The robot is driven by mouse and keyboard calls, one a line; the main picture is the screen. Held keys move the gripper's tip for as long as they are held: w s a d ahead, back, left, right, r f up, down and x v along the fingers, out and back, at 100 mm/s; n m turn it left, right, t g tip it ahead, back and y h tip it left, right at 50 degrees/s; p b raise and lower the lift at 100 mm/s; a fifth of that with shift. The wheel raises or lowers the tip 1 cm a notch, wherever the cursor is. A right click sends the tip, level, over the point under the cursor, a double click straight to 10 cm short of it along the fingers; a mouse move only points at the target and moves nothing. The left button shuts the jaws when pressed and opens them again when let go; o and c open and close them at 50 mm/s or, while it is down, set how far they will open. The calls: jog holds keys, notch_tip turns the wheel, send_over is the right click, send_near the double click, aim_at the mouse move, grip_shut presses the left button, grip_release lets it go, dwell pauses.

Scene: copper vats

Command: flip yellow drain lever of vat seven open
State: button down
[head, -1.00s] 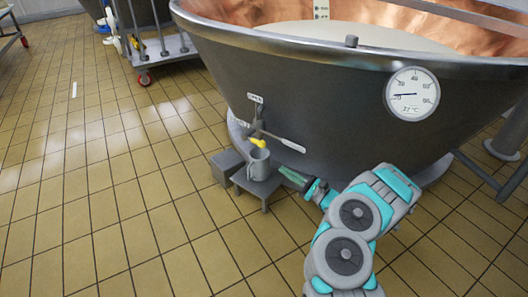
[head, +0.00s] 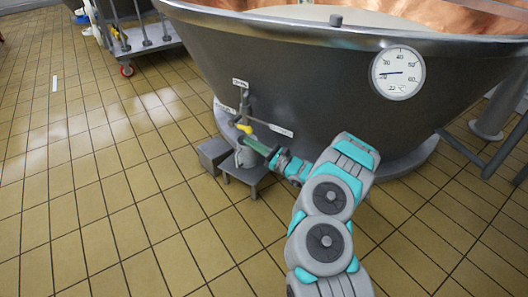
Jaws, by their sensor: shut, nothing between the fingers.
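The big steel vat (head: 320,90) fills the upper right. On its lower left side is a drain valve with a yellow-tipped lever (head: 245,129), its tip pointing down and outward toward the front. White label plates show above it (head: 240,83), to its left and to its right (head: 281,130); their text is too small to read surely. My gripper (head: 252,143) is shut and empty, its green fingers right by the yellow tip, just below and right of it. I cannot tell whether they touch. A grey mug (head: 243,158) stands under the valve, partly hidden by the fingers.
The mug stands on a small grey stool (head: 245,174), with a grey block (head: 212,154) left of it. A round dial gauge (head: 397,73) is on the vat. A cart with red wheels (head: 140,45) stands at upper left.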

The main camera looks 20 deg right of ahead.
aim_at(241, 126)
jog(key=shift+s+a+r, duration=0.15)
jog(key=shift+r, duration=0.8)
jog(key=shift+s+a+r, duration=0.1)
jog(key=shift+s+r, duration=0.05)
jog(key=shift+r, duration=0.8)
jog(key=shift+r, duration=0.15)
jog(key=shift+r+g+h+p, duration=0.2)
jog(key=shift+g+h+p, duration=0.1)
jog(key=shift+p, duration=0.1)
